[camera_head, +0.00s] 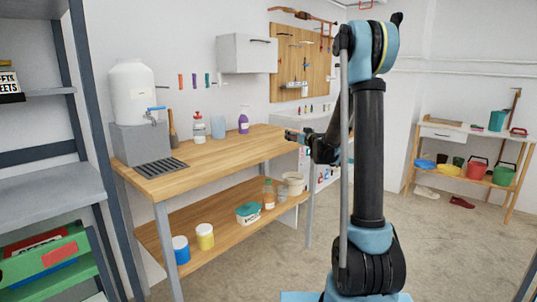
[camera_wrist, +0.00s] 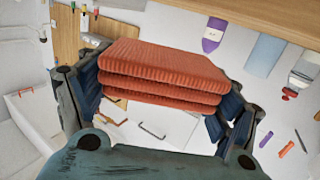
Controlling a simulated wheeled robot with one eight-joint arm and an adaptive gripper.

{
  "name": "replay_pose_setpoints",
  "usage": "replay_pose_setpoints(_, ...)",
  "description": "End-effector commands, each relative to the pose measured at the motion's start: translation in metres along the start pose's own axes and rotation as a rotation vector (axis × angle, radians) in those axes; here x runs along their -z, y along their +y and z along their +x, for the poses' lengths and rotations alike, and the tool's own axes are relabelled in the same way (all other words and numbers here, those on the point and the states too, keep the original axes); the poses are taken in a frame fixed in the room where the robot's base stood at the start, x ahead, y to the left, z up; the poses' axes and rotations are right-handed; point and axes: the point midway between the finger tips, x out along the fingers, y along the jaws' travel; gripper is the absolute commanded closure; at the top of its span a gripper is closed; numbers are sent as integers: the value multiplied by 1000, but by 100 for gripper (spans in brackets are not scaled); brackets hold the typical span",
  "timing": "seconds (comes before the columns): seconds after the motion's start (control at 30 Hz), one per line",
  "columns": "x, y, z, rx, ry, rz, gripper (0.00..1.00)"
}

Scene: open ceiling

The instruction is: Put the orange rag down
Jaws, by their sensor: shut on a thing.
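The orange rag (camera_wrist: 165,62) is a folded, ribbed stack of several layers in the wrist view. My gripper (camera_wrist: 162,92) is shut on it, with a finger pad against each side. In the head view my gripper (camera_head: 298,137) is beside the right end of the wooden workbench (camera_head: 225,153), near the height of its top. The rag is too small and too covered by my gripper to make out clearly there. I cannot tell from the head view whether the rag touches the bench.
A white water container (camera_head: 132,90) with a tap stands on the bench's left, beside a drain grate (camera_head: 160,167). Spray bottles (camera_head: 198,127) and a purple bottle (camera_head: 243,120) stand at the back. The bench's front middle is clear. The lower shelf (camera_head: 220,228) holds several containers.

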Motion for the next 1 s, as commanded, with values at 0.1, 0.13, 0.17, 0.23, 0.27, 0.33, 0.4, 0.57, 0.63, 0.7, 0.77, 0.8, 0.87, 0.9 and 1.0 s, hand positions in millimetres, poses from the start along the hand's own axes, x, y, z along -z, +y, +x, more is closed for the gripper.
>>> replay_pose_setpoints(0.1,2,-41,8,143,0,-8,41)
replay_pose_setpoints(0.13,4,-52,9,180,0,-10,41)
replay_pose_setpoints(0.17,6,-62,10,216,0,-11,41)
replay_pose_setpoints(0.23,14,-86,12,301,0,-15,41)
replay_pose_setpoints(0.27,18,-96,12,336,-1,-18,41)
replay_pose_setpoints(0.33,28,-117,12,409,-1,-21,41)
replay_pose_setpoints(0.4,38,-132,11,463,-2,-24,41)
replay_pose_setpoints(0.57,49,-149,10,524,-2,-27,41)
replay_pose_setpoints(0.63,43,-151,10,531,-2,-28,41)
replay_pose_setpoints(0.7,32,-152,11,532,-2,-28,41)
replay_pose_setpoints(0.77,22,-152,11,531,-2,-27,41)
replay_pose_setpoints(0.8,16,-152,12,531,-2,-27,41)
replay_pose_setpoints(0.87,7,-152,12,531,-2,-27,41)
replay_pose_setpoints(0.9,3,-152,12,531,-2,-27,41)
replay_pose_setpoints(1.0,-4,-151,12,530,-2,-27,41)
